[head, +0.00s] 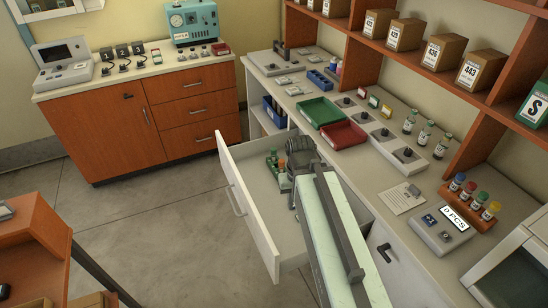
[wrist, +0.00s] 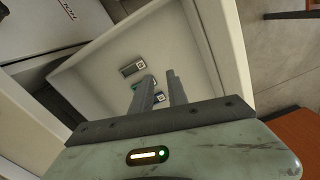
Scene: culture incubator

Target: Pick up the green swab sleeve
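I cannot tell for sure which is the green swab sleeve.
The counter above bears a green tray (head: 320,112), a red tray (head: 343,136), vials and a scale (head: 442,231). Bare floor lies left of the drawer, before a wooden cabinet (head: 100,133).

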